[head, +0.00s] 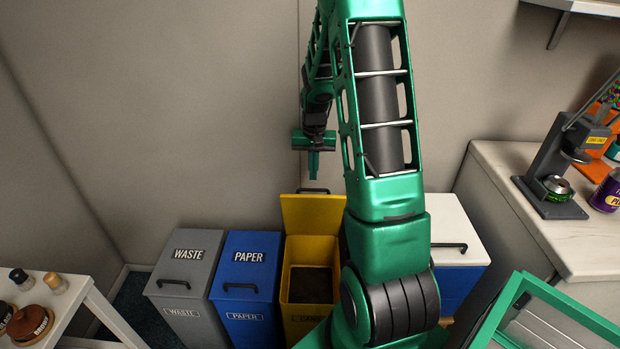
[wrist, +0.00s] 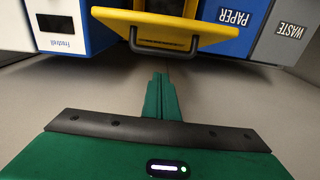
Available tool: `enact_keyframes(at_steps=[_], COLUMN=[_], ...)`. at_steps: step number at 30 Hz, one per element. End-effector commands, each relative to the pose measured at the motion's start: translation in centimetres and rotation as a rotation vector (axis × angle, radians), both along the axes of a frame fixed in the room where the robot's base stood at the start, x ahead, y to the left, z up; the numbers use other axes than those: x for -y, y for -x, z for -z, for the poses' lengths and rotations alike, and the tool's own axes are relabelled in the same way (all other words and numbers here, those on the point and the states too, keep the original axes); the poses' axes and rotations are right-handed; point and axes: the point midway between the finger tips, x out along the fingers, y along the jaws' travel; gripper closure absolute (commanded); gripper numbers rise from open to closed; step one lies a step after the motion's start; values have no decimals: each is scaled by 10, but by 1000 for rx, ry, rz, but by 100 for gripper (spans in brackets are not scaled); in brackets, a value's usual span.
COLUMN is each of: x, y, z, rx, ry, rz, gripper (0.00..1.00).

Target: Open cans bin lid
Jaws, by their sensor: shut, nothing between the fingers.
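The yellow cans bin (head: 295,292) stands in the row along the back wall, right of the blue paper bin. Its yellow lid (head: 312,213) is raised and leans back towards the wall, with its black handle at the top edge. The dark inside of the bin shows. My gripper (head: 313,165) is shut and empty, pointing down above the raised lid. In the wrist view the shut fingers (wrist: 158,85) point at the lid (wrist: 165,28) and its black handle (wrist: 166,47), with no clear contact. My arm hides part of the bin's right side and front.
The grey waste bin (head: 185,280) and blue paper bin (head: 249,280) stand left, lids shut. A blue bin with a white lid (head: 455,225) stands right, partly behind my arm. A counter (head: 540,222) with a can crusher (head: 555,165) is at right, a small table (head: 75,300) at left.

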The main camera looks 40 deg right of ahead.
Motion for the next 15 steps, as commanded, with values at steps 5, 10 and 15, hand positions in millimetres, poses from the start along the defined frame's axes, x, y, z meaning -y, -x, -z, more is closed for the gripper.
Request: enact_keyframes(at_steps=[5,10,15], x=[2,-4,-8], y=[-6,1,6], z=[-30,-63,-89], rx=[5,3,3], ry=[2,2,2], rz=[-6,-6,-5], gripper=[100,100,100])
